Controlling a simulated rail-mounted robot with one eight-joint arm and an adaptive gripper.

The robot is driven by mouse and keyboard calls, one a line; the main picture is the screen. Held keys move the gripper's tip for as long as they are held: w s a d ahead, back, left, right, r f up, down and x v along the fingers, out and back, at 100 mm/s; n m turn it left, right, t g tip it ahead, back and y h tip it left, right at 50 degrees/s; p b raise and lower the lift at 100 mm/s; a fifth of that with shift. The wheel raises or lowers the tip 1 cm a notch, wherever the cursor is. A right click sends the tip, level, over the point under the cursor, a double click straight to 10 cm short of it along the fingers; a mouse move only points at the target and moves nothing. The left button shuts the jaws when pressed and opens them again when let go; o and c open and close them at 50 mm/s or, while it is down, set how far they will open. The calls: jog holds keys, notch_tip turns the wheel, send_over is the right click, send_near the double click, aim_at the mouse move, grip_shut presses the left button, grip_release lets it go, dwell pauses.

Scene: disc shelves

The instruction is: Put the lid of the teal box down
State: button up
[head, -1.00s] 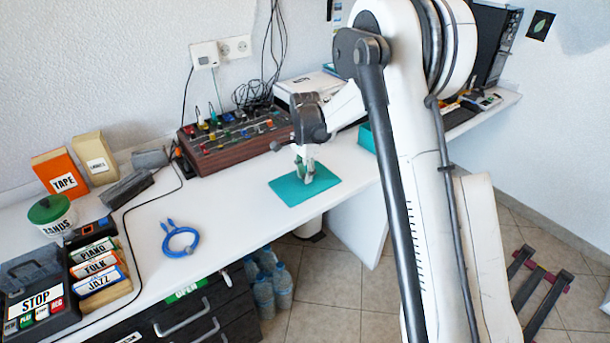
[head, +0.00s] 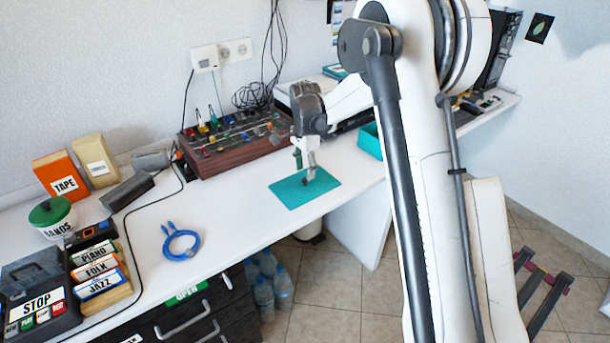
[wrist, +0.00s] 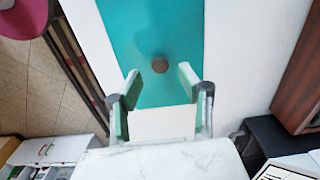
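The teal lid (head: 288,192) is a flat panel lying on the white table near its front edge. Its small dark round knob (wrist: 160,65) faces up near the middle. My gripper (head: 305,165) is above the lid. In the wrist view, its two green-padded fingers (wrist: 158,74) are spread apart with nothing held between them, and the knob shows in the gap just beyond the tips. The teal box (head: 369,141) stands to the right of the lid, partly hidden behind my arm.
A brown-sided mixer (head: 235,148) with coloured knobs stands behind the lid. Labelled boxes and a tape player (head: 38,300) fill the far left.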

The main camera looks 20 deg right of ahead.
aim_at(305, 179)
jog(key=s+r+n+t+p, duration=0.1)
jog(key=s+r+n, duration=0.1)
jog(key=s+r, duration=0.5)
jog(key=s+r+n+t, duration=0.1)
jog(key=s+r+n, duration=0.15)
jog(key=r, duration=0.85)
jog(key=s+r+n+t, duration=0.2)
jog(key=s+n, duration=0.1)
jog(key=s, duration=0.6)
jog(key=s+r+n+t, duration=0.1)
jog(key=s+r+n, duration=0.15)
jog(key=s, duration=0.65)
jog(key=s+f+n+t, duration=0.2)
jog(key=s+f+n, duration=0.1)
jog(key=s, duration=0.7)
jog(key=shift+s+f+n, duration=0.3)
jog(key=shift+s+n, duration=0.1)
jog(key=shift+d, duration=0.1)
